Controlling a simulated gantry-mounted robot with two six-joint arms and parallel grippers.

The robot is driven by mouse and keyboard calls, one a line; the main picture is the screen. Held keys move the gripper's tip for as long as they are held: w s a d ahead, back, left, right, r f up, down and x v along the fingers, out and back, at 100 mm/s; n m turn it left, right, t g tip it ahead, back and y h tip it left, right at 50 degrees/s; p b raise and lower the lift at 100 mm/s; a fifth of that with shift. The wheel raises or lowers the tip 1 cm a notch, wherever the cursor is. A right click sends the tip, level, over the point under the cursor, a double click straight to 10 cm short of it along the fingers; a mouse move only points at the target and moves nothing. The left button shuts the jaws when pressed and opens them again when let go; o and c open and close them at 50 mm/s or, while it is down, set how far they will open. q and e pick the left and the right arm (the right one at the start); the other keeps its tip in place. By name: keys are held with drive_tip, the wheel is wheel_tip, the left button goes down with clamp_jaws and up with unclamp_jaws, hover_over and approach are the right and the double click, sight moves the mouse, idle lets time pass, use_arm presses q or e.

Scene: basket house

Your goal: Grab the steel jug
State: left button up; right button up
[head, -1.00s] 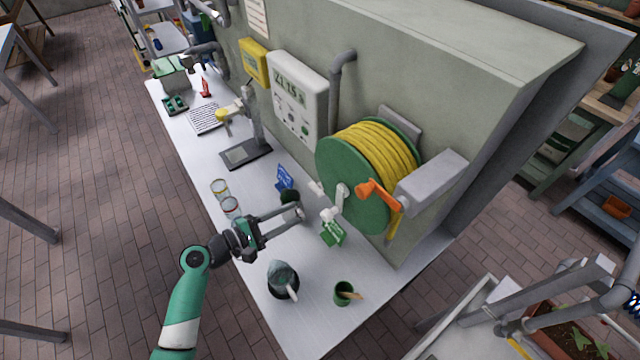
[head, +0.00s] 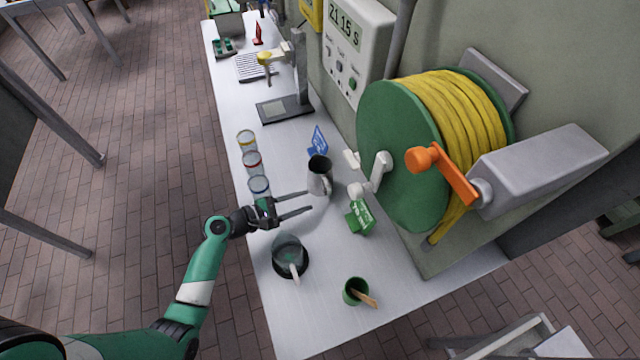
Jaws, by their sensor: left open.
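The steel jug (head: 318,182) stands upright on the white bench (head: 318,320), with a dark opening and its handle on the side facing me. My left gripper (head: 311,201) is open and empty, its two long fingers pointing right. My right gripper is not in view.
Three glass jars (head: 252,162) line the left edge.

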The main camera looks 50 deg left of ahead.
sight(327, 195)
use_arm(q)
drive_tip(key=x, duration=0.4)
drive_tip(key=shift+r, duration=0.1)
drive_tip(key=shift+w+d+f+b, duration=0.1)
drive_tip(key=shift+f+b, duration=0.15)
drive_tip(key=shift+b, duration=0.15)
drive_tip(key=b+x, duration=0.1)
drive_tip(key=x, duration=0.3)
drive_tip(key=shift+d+f+b, duration=0.1)
drive_tip(key=shift+d+b, duration=0.1)
drive_tip(key=shift+b, duration=0.15)
drive_tip(key=shift+w, duration=0.35)
clamp_jaws()
